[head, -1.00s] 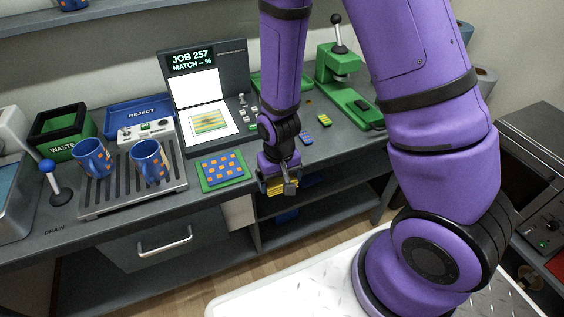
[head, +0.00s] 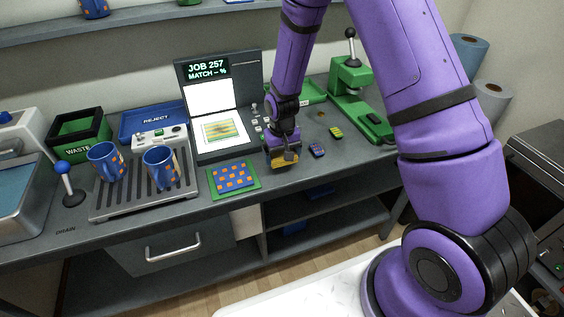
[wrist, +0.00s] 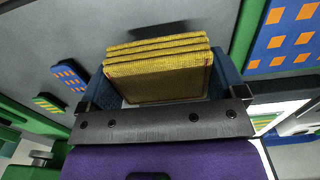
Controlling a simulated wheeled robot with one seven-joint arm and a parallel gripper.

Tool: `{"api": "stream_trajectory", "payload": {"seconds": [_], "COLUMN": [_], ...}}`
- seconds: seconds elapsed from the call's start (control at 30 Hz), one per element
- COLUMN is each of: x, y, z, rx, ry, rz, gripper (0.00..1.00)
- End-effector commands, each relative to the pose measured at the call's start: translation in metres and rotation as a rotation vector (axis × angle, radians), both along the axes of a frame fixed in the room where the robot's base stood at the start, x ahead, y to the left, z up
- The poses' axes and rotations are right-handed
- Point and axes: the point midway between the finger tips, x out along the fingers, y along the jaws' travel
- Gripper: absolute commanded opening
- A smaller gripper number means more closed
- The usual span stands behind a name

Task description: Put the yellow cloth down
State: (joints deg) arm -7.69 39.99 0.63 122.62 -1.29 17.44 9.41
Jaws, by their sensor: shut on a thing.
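The yellow cloth (wrist: 158,72) is folded in layers and held between the two fingers of my gripper (wrist: 160,90) in the wrist view. In the head view my gripper (head: 284,160) is shut on the yellow cloth (head: 286,158) near the front part of the counter (head: 215,207), just right of the green mat with a blue and orange patterned piece. The cloth seems close to the counter top; I cannot tell whether it touches.
The patterned piece on its green mat (head: 256,189) lies left of my gripper. Two small patterned pieces (head: 317,150) lie to its right. The display station (head: 240,145) stands behind. Two blue mugs (head: 104,162) stand on a drain rack at the left. A green press (head: 378,130) stands at the back right.

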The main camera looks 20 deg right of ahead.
Motion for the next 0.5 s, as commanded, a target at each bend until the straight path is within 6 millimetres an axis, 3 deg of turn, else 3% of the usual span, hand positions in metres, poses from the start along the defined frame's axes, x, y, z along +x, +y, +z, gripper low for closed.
{"api": "stream_trajectory", "payload": {"seconds": [0.23,0.5], "x": [0.002,0.003], "y": [-0.001,-0.001], "z": [-0.031,-0.035], "rx": [-0.001,0.000], "ry": [0.004,0.000], "rz": [0.000,0.000], "gripper": [0.55,0.55]}}
